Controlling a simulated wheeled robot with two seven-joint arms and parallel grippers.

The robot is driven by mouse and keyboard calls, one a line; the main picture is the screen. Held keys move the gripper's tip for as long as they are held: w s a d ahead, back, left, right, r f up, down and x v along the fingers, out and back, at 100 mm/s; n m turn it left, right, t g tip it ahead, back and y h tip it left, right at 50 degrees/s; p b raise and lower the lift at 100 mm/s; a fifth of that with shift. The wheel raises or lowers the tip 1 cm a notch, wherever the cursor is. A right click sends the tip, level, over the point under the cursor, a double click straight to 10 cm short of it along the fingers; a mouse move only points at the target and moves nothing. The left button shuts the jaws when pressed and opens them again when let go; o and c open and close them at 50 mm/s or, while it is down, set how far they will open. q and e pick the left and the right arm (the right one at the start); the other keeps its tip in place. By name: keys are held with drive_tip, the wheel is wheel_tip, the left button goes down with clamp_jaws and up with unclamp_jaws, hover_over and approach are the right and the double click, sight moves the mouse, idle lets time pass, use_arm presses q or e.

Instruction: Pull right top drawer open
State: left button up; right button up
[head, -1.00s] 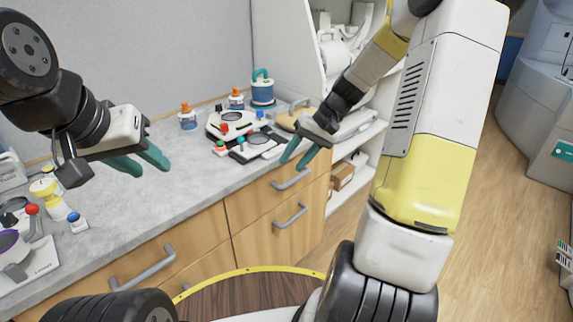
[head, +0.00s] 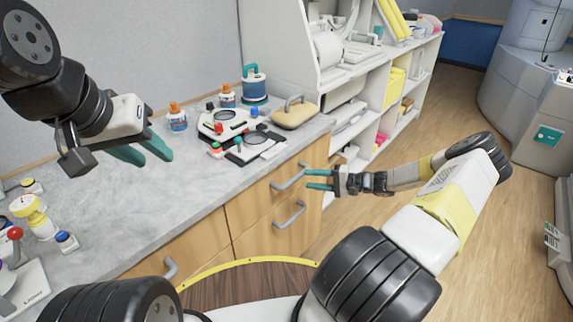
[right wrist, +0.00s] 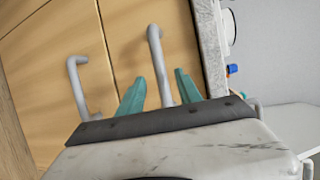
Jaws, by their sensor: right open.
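The right top drawer (head: 262,196) is shut under the countertop, and its grey bar handle (head: 288,178) sticks out from its wooden front. My right gripper (head: 308,180) is open, with its teal fingers pointing left at this handle. In the right wrist view, the top handle (right wrist: 158,60) runs between the two open fingers (right wrist: 160,88), one on each side. I cannot tell whether they touch it. My left gripper (head: 155,157) is open and empty above the counter at the left.
A lower drawer handle (head: 289,215) sits just below; it also shows in the right wrist view (right wrist: 76,85). The grey countertop (head: 150,215) holds bottles, devices and a tan-coloured item (head: 294,116). White shelves (head: 370,100) stand behind at the right. Wooden floor is clear at the right.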

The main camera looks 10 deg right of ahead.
sight(298, 179)
drive_tip(key=x, duration=0.6)
drive_tip(key=shift+w+a+f, duration=0.1)
drive_tip(key=shift+a, duration=0.2)
clamp_jaws()
idle(1.1)
